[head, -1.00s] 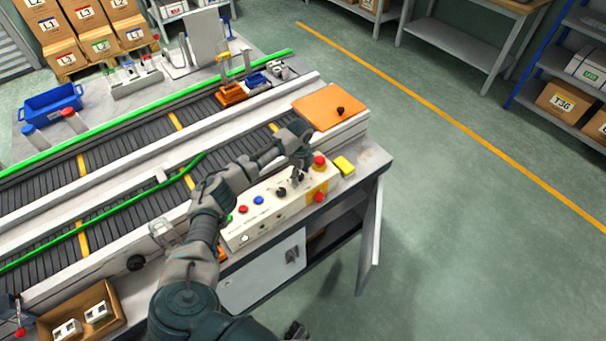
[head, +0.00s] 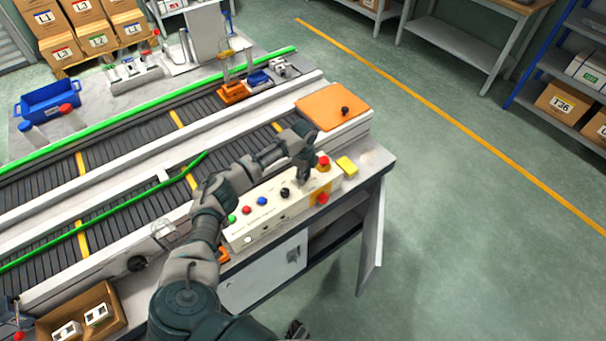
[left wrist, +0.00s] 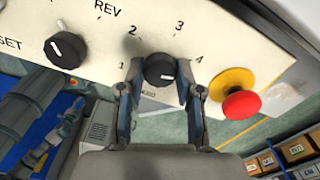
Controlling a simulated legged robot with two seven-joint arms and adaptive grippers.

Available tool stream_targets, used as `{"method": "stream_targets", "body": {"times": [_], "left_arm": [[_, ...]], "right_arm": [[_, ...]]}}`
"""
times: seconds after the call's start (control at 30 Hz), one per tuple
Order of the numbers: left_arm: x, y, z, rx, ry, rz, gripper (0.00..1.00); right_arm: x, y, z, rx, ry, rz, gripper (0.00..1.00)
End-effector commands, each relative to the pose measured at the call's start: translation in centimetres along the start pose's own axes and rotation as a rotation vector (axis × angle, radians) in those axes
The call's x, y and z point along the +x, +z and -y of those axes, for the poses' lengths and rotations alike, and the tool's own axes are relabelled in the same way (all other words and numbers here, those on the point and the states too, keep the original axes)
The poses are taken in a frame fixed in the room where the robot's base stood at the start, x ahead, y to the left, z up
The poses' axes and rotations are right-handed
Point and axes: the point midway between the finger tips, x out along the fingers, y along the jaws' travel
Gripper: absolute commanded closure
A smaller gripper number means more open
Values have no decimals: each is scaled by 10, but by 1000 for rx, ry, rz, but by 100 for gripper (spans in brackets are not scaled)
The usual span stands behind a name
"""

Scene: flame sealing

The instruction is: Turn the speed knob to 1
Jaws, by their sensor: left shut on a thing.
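The white control panel (head: 262,217) lies along the table's front edge. In the left wrist view, the black speed knob (left wrist: 159,70) stands among the printed numbers 1 to 4, with a pale pointer mark on its face. I cannot tell for sure which number the mark points to. My left gripper (left wrist: 160,76) has one finger on each side of the knob and is shut on it. In the head view my left gripper (head: 304,180) points down at the panel and hides the knob.
Another black knob (left wrist: 66,50), by the "REV" print, is left of the speed knob. A red emergency button on a yellow base (left wrist: 238,95) is close on the right. Green, red and blue buttons (head: 261,201) are further left. A conveyor (head: 120,150) runs behind the panel.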

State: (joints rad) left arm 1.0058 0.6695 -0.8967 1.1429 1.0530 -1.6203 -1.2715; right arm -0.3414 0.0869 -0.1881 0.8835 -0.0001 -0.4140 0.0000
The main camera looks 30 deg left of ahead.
Motion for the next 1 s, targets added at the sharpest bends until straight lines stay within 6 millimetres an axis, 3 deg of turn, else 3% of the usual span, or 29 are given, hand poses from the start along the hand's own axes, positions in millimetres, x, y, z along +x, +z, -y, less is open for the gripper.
{"method": "stream_targets", "body": {"times": [0.2, 0.7, 1.0], "left_arm": [[-6, 3, 4, -5, -14, 3, 100], [-7, 9, 4, -10, -17, 6, 100], [-7, 10, 4, -12, -18, 9, 100]], "right_arm": [[0, -3, 10, 5, -12, -4, 60], [-1, -1, -6, -4, 7, -2, 60], [-1, -2, -5, -3, 6, -3, 60]]}}
